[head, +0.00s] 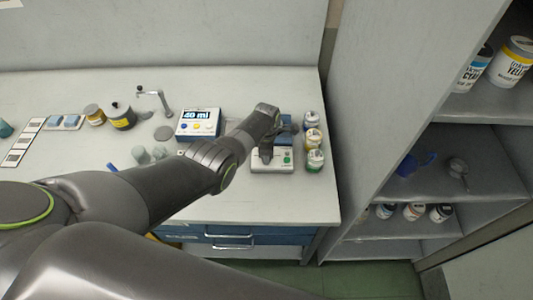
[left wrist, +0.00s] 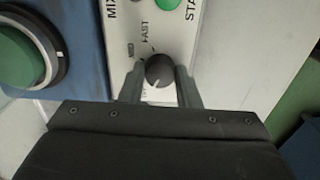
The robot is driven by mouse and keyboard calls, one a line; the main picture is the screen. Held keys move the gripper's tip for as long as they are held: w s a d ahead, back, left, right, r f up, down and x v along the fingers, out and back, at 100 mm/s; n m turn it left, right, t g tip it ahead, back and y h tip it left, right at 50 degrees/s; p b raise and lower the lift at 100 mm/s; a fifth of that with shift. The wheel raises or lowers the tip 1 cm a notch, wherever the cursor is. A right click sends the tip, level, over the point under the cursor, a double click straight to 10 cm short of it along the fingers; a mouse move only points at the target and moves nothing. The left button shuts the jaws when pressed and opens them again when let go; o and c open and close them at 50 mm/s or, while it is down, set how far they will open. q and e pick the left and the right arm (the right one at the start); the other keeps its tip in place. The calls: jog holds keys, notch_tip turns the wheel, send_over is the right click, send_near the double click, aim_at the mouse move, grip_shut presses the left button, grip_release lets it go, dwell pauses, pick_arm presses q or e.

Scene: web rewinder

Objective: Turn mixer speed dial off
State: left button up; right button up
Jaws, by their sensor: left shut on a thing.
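The mixer (head: 272,162) stands near the right end of the counter, a white base with a blue part behind, partly hidden by my left arm. In the left wrist view its speed dial (left wrist: 160,67) is a small dark round knob with a white pointer line on a white panel. The line points toward the bottom of the picture, slightly left. "FAST" and a label that seems to read "MED" are printed beside it; a lower label is mostly covered. My left gripper (left wrist: 161,80) has one finger on each side of the dial and is shut on it. My right gripper is not visible.
Several ink jars (head: 313,138) stand right of the mixer. The counter front (head: 270,205) is clear.

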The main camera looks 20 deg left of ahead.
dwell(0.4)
pick_arm(q)
jog(key=o, duration=1)
jog(key=shift+c, duration=0.2)
jog(key=shift+r, duration=0.1)
notch_tip(320, 180, up, 6)
jog(key=p, duration=0.2)
jog(key=shift+r+p, duration=0.15)
jog(key=shift+p, duration=0.15)
notch_tip(320, 180, up, 11)
jog(key=b, duration=0.1)
